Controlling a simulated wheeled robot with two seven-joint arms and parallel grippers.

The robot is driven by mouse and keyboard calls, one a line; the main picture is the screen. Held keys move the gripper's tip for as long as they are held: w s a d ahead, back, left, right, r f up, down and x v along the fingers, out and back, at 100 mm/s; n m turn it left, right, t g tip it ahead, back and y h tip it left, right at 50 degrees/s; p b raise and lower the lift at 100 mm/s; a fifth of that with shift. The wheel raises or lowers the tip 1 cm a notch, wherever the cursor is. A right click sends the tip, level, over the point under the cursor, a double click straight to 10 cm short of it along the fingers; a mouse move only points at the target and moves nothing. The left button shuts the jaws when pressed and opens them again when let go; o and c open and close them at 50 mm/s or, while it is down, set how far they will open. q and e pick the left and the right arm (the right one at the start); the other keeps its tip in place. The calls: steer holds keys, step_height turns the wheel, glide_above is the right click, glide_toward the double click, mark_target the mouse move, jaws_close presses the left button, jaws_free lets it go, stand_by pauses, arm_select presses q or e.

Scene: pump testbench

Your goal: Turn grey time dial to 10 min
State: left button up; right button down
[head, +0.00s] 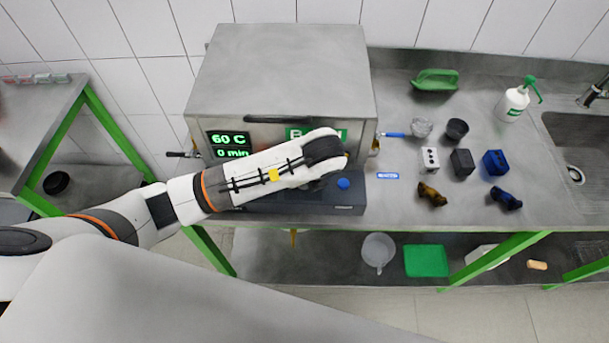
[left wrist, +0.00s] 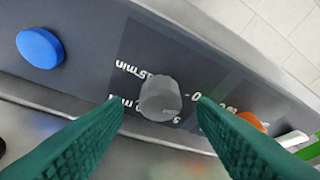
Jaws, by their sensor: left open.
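The grey time dial (left wrist: 160,97) is a round knob on a dark control panel (left wrist: 85,55) in the left wrist view. Printed minute marks surround it, upside down in this view; a small mark shows near its lower right edge. My left gripper (left wrist: 160,106) is open, its two green fingers on either side of the dial, with gaps visible. I cannot tell how far the fingertips are above the panel. In the head view my left arm hides the dial. The display (head: 229,145) reads 60 C and 0 min. My right gripper is not in view.
A blue button (left wrist: 40,47) sits beside the dial, and an orange part (left wrist: 250,121) lies on its other side. The steel box (head: 282,75) stands behind the panel.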

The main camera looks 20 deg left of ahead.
arm_select(q)
steer(key=shift+w+a+f, duration=0.15)
steer(key=shift+f, duration=0.4)
steer(key=c, duration=1)
